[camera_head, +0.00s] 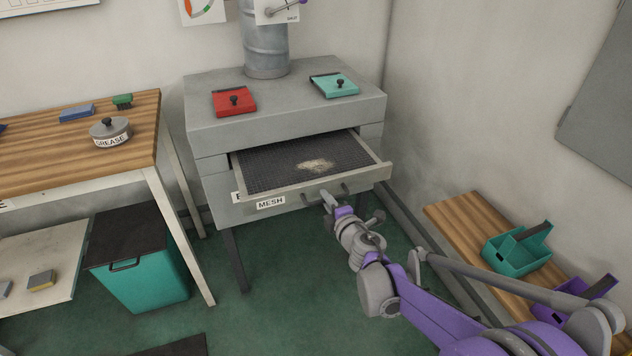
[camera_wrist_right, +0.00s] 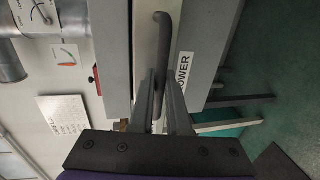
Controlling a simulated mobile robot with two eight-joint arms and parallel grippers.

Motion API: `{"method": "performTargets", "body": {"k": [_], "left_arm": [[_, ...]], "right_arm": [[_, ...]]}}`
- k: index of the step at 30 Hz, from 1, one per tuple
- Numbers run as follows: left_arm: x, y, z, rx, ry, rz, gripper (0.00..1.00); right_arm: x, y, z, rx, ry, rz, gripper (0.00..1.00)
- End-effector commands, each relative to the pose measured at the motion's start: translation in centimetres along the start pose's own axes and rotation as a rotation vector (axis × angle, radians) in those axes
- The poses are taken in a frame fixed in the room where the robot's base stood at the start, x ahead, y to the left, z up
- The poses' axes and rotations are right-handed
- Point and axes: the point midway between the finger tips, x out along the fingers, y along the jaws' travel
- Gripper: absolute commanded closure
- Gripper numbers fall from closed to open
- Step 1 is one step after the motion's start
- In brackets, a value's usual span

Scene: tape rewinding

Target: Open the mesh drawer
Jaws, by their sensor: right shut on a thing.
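The mesh drawer (camera_head: 262,190) stands pulled out from the grey cabinet, its dark mesh floor showing with a small pale heap (camera_head: 316,165) on it. My right gripper (camera_head: 328,200) is at the drawer's front, shut on the dark bar handle (camera_head: 346,188). In the right wrist view, the handle (camera_wrist_right: 163,40) runs between the two fingers of the right gripper (camera_wrist_right: 160,85). The fingers hide part of the handle. My left gripper is not in view.
The cabinet top (camera_head: 215,83) carries a red lid (camera_head: 233,101) and a teal lid (camera_head: 334,85). A wooden table (camera_head: 60,150) with a grease tin (camera_head: 110,131) and a teal bin (camera_head: 145,270) stand to the left. A low bench (camera_head: 462,222) with a teal scoop-like container (camera_head: 517,250) is at right.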

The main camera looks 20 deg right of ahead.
Motion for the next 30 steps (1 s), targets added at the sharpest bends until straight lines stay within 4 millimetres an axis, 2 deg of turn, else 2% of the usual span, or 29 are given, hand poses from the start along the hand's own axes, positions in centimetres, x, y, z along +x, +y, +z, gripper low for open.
{"method": "performTargets", "body": {"k": [1,3,9,23,24,28,30], "left_arm": [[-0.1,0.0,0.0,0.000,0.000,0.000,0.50],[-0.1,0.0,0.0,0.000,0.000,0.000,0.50],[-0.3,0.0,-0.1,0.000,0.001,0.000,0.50],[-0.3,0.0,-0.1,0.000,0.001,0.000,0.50],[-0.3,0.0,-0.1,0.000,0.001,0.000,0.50],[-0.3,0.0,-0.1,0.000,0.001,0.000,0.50],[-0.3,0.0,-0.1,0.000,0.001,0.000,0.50]], "right_arm": [[-1.3,-0.2,0.0,0.000,-0.001,0.000,1.00],[-2.5,-0.5,0.0,0.001,-0.001,0.000,1.00],[-4.6,-1.0,0.0,-0.001,-0.001,0.000,1.00],[-5.1,-1.1,0.0,0.000,0.000,0.000,1.00],[-5.1,-1.1,0.0,0.000,0.000,0.000,0.80],[-5.1,-1.1,0.0,0.000,0.000,0.000,0.57],[-5.1,-1.1,0.0,0.000,0.000,0.000,0.55]]}}
